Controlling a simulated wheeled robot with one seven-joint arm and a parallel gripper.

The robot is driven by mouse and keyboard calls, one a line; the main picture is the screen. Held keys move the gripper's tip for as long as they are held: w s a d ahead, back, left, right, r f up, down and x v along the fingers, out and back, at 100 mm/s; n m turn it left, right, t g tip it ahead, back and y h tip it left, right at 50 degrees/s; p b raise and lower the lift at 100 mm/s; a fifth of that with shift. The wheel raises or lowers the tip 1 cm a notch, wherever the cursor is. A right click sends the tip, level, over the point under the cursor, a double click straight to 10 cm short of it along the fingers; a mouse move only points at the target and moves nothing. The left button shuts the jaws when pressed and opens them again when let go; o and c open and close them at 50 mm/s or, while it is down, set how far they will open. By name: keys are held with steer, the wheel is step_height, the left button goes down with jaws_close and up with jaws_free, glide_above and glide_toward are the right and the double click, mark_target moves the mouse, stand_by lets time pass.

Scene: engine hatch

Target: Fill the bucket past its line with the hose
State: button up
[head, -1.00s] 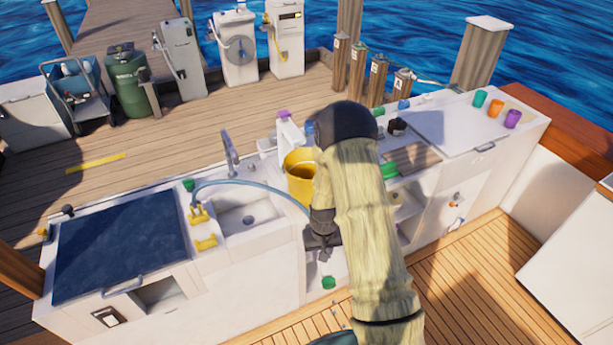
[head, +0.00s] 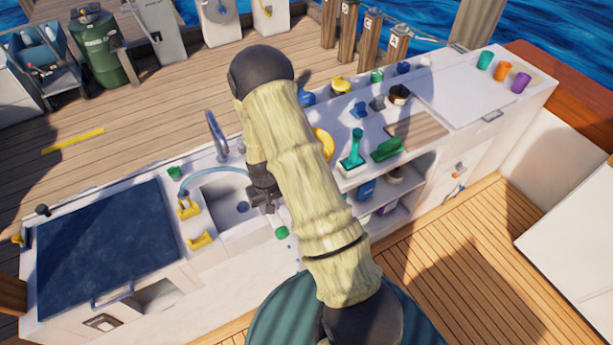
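The pale blue hose (head: 212,170) arcs from the left side of the sink to my gripper (head: 268,208), whose fingers appear closed around it near its end. A green nozzle (head: 281,232) hangs just below the fingers, at the sink's right front edge, with small drops beneath it. The yellow bucket (head: 323,143) is almost wholly hidden behind my arm; only a sliver shows to the arm's right. Its line and water level are hidden. My gripper is in front of the bucket and to its left.
The sink (head: 215,195) with its grey faucet (head: 216,135) lies left of my gripper. A green brush (head: 352,150) and several small items stand on the counter right of my arm. A dark panel (head: 110,235) covers the left counter. Cups (head: 502,70) stand at the far right.

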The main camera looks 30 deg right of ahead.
steer(key=shift+w+a, duration=0.1)
steer(key=shift+w, duration=0.25)
steer(key=shift+s+a+r, duration=0.1)
steer(key=shift+s, duration=0.1)
